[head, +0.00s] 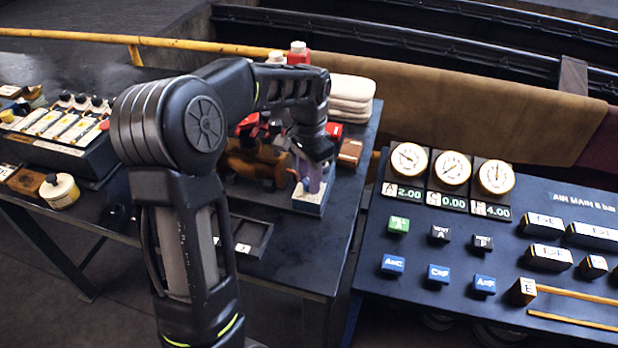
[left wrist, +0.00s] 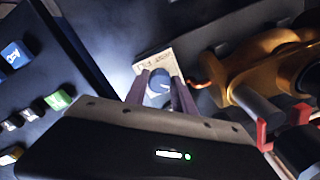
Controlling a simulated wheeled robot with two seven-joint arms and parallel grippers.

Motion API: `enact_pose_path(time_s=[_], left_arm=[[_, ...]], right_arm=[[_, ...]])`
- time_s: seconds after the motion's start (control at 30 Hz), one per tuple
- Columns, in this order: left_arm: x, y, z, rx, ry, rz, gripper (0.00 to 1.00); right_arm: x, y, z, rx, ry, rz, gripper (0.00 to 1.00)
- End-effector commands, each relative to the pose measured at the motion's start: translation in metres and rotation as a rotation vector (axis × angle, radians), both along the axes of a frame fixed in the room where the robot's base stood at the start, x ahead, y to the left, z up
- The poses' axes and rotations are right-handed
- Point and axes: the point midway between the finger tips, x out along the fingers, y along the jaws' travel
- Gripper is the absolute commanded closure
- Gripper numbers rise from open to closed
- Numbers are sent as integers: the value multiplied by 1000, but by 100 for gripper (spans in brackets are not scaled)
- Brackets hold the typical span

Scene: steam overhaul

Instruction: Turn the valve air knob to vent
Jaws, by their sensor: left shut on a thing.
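The valve air knob (left wrist: 158,82) is a small blue round knob with a pale mark, beside a cream label plate (left wrist: 153,62) with print too small to read. My left gripper (left wrist: 160,90) is shut on the knob, one finger on each side of it. In the head view my left gripper (head: 312,172) points down over a small blue-grey box (head: 311,203) on the table; the knob is hidden there behind the fingers. My right gripper is not in view.
A brass valve body (left wrist: 262,68) with red handles lies close beside the gripper. White folded cloths (head: 351,92) and a red-brown block (head: 350,152) are behind it. A gauge panel (head: 453,300) with several buttons stands to the right. An empty dark tray (head: 262,228) lies in front.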

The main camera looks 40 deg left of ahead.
Motion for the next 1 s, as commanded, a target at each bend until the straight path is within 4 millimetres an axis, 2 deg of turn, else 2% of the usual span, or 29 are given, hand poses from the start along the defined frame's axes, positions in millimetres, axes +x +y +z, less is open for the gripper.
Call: enact_pose_path(time_s=[0.33,0.83,0.87,1.0], left_arm=[[0,0,1,0,-2,171,100],[1,0,1,0,-3,197,100],[1,0,1,0,-3,197,68],[0,0,1,0,-2,196,56]], right_arm=[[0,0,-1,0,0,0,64],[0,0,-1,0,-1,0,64],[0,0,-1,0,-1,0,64],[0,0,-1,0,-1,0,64]])
